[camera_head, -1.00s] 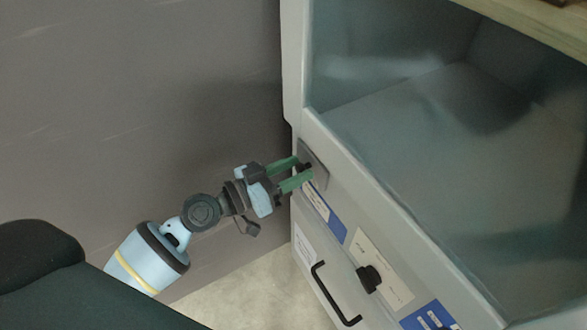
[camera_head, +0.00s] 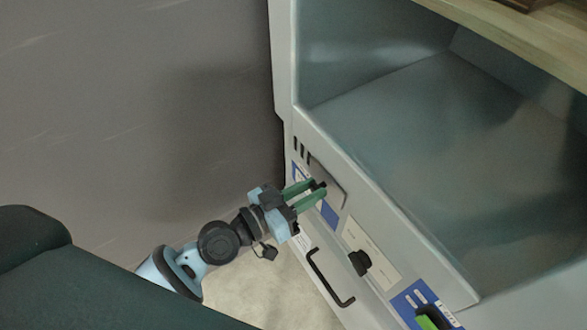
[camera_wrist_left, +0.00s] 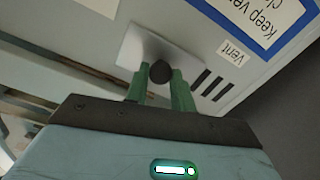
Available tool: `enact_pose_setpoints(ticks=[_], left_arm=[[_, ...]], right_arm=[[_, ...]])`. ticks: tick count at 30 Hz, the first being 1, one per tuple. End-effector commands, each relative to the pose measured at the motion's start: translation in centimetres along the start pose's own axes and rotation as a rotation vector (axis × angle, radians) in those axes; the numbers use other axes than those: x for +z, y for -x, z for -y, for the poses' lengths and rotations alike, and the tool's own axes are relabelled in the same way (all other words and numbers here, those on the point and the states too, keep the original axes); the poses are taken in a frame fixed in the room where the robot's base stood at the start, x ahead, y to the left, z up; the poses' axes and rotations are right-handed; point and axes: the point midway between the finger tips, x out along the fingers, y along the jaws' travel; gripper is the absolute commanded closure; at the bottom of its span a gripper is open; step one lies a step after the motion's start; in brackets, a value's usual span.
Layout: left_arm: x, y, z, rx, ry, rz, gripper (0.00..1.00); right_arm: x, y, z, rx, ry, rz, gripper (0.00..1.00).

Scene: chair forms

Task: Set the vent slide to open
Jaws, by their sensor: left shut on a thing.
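The vent slide is a grey plate (camera_head: 329,180) with a dark knob (camera_wrist_left: 160,71), on the cabinet's front panel below the chamber opening. Three dark vent slots (camera_head: 302,150) show uncovered to the left of the plate. In the left wrist view the slots (camera_wrist_left: 212,84) lie right of the plate, near a label reading "Vent" (camera_wrist_left: 233,52). My left gripper (camera_head: 307,190) is shut on the knob, with one green finger on each side of it. The fingers partly hide the knob in the head view. My right gripper is not in view.
Below the slide are a black handle (camera_head: 329,278), a black knob (camera_head: 360,262) on a pale label, and a green switch (camera_head: 431,320) on a blue label. The open chamber (camera_head: 410,130) is empty where it shows. A plain grey wall (camera_head: 130,110) stands left.

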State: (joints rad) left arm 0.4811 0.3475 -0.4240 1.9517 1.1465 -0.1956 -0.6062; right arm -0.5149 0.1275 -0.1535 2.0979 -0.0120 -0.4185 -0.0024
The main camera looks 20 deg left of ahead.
Motion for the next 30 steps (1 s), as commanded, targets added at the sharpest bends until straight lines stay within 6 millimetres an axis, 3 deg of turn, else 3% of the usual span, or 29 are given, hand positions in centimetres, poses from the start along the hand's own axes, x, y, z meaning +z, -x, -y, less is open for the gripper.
enact_pose_setpoints(ticks=[10, 11, 16, 25, 30], left_arm=[[0.3, 0.0, -0.9, 0.006, 0.004, 0.003, 1.0], [0.3, 0.0, -0.9, 0.007, 0.004, 0.003, 0.74], [0.3, 0.0, -0.8, 0.005, 0.003, 0.003, 0.54], [0.2, 0.2, -0.6, 0.002, 0.0, 0.001, 0.54], [0.4, 1.8, -0.6, 0.002, -0.001, 0.003, 0.54]], right_arm=[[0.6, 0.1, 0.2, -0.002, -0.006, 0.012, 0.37], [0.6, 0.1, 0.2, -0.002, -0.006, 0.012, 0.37], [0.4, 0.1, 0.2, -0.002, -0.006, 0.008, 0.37], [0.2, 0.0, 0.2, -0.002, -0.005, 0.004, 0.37], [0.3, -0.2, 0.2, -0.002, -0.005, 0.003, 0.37]])
